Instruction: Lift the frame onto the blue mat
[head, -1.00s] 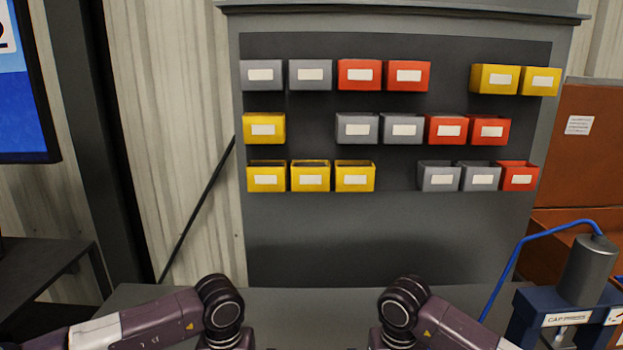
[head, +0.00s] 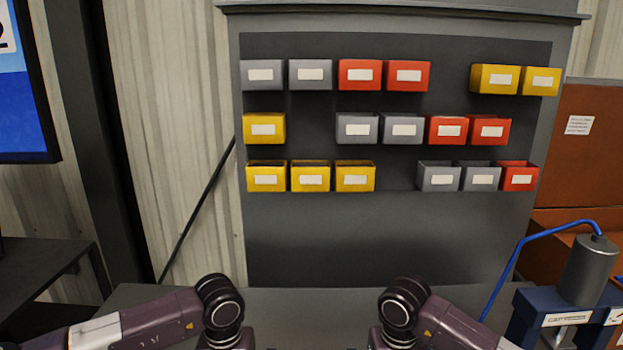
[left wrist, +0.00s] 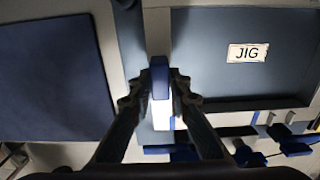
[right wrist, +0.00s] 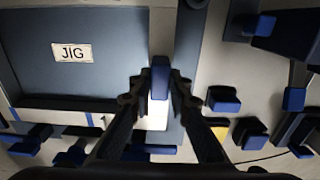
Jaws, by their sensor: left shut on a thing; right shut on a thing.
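In the left wrist view my left gripper (left wrist: 160,92) is shut on a blue block (left wrist: 160,78), which seems to be a grip of the frame. In the right wrist view my right gripper (right wrist: 160,90) is shut on a matching blue block (right wrist: 160,75). The pale bars of the frame (left wrist: 157,35) run by the dark jig (left wrist: 220,65), labelled JIG, which also shows in the right wrist view (right wrist: 110,75). I cannot tell whether the frame touches it. The blue mat (left wrist: 55,85) lies left of the left gripper. The head view shows neither fingertips nor frame.
Several blue-handled clamps or tools (right wrist: 225,100) lie around the jig. A blue press-like machine (head: 545,310) stands at the right in the head view. A back panel (head: 350,235) with yellow, red and grey bins rises behind the bench.

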